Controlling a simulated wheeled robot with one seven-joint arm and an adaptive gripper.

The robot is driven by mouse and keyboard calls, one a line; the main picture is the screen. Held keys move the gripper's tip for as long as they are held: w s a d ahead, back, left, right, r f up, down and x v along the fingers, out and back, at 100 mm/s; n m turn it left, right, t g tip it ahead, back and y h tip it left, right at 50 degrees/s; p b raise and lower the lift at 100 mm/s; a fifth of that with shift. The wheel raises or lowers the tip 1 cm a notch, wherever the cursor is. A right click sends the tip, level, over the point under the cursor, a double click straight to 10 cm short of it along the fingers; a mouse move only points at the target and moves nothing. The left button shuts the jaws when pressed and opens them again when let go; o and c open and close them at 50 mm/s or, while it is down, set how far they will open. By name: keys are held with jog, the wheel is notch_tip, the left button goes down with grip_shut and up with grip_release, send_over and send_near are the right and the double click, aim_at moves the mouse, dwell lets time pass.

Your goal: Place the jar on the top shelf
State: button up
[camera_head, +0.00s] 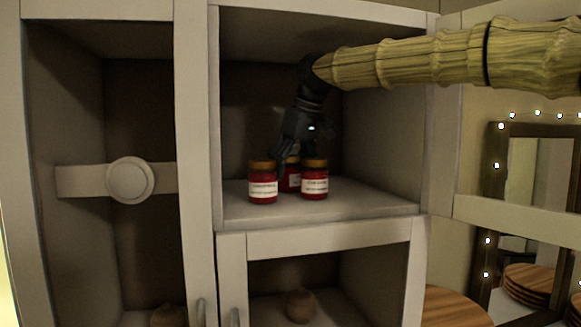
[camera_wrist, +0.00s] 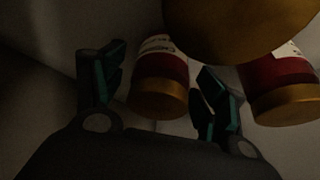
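Three red jars with gold lids and white labels stand upright on the upper shelf in the head view: a left jar (camera_head: 263,184), a right jar (camera_head: 314,182) and a middle jar (camera_head: 292,177) partly hidden behind. My gripper (camera_head: 292,150) reaches down among them from above. In the wrist view, my gripper (camera_wrist: 160,70) has its two fingers spread, with one jar (camera_wrist: 162,72) showing between them, apart from both. A second jar (camera_wrist: 278,88) is right of the right finger. A large gold lid (camera_wrist: 225,25) looms close at the top. I cannot match these jars to the head view.
The upper shelf (camera_head: 370,200) has bare room to the right of the jars. Cabinet walls and a roof enclose it. A lower compartment holds a brown round object (camera_head: 300,305). A tall compartment with a round white knob (camera_head: 130,180) is at left.

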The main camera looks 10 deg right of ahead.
aim_at(327, 171)
jog(key=shift+r+b, duration=0.2)
jog(key=shift+b, duration=0.1)
jog(key=shift+s+d+r+b, duration=0.1)
jog(key=shift+s+r+b, duration=0.1)
jog(key=shift+b, duration=0.2)
jog(key=s+d+b, duration=0.2)
jog(key=s, duration=0.1)
jog(key=s+d+b, duration=0.2)
jog(key=s, duration=0.1)
jog(key=s+d+b, duration=0.1)
jog(key=s+b, duration=0.1)
jog(key=s, duration=0.1)
jog(key=shift+s+d+r, duration=0.15)
jog(key=shift+s+d, duration=0.2)
jog(key=shift+d, duration=0.05)
jog(key=shift+s+d+r, duration=0.1)
jog(key=shift+s+d, duration=0.1)
jog(key=shift+s, duration=0.15)
jog(key=shift+d, duration=0.1)
